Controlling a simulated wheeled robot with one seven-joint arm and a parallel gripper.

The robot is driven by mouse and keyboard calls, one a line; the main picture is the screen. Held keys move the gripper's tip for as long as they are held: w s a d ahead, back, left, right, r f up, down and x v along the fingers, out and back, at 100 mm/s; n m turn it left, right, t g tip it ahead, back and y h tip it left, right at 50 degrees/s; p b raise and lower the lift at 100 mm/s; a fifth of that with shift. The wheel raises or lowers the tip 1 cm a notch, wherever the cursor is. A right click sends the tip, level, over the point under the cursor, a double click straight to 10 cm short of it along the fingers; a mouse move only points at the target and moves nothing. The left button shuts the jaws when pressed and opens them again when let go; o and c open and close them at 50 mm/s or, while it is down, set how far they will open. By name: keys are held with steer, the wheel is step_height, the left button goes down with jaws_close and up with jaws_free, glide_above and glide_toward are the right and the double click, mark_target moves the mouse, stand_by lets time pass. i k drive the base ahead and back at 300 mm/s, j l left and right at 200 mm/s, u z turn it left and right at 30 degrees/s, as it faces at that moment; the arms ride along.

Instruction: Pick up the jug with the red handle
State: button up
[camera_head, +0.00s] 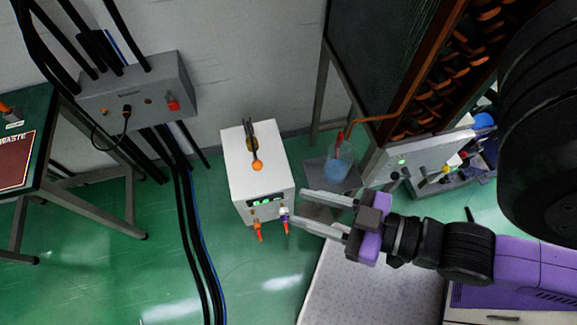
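A clear jug (336,170) with blue contents stands on a small grey platform (312,176) at the upper middle right. Its red handle shows at the top left of the jug. My gripper (291,208) is below and left of the jug in the picture, reaching left from my purple arm. Its two long grey fingers are apart, with nothing visible between them. The upper finger lies just below the platform in the picture, apart from the jug. Whether any finger touches the platform cannot be told.
A white box (256,175) with green lights and orange-tipped plugs stands left of my gripper. A tall dark rack (400,60) with an orange tube rises behind the jug. A grey wall box (140,92) has hanging cables (188,220). Green floor (120,285) is open at lower left.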

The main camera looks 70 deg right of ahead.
mark_target(341, 155)
steer(key=i+j, duration=0.45)
steer(key=i+j+z, duration=0.15)
steer(key=i+j, duration=0.7)
steer(key=j, duration=0.2)
steer(key=i+j+z, duration=0.1)
steer(key=z, duration=1.8)
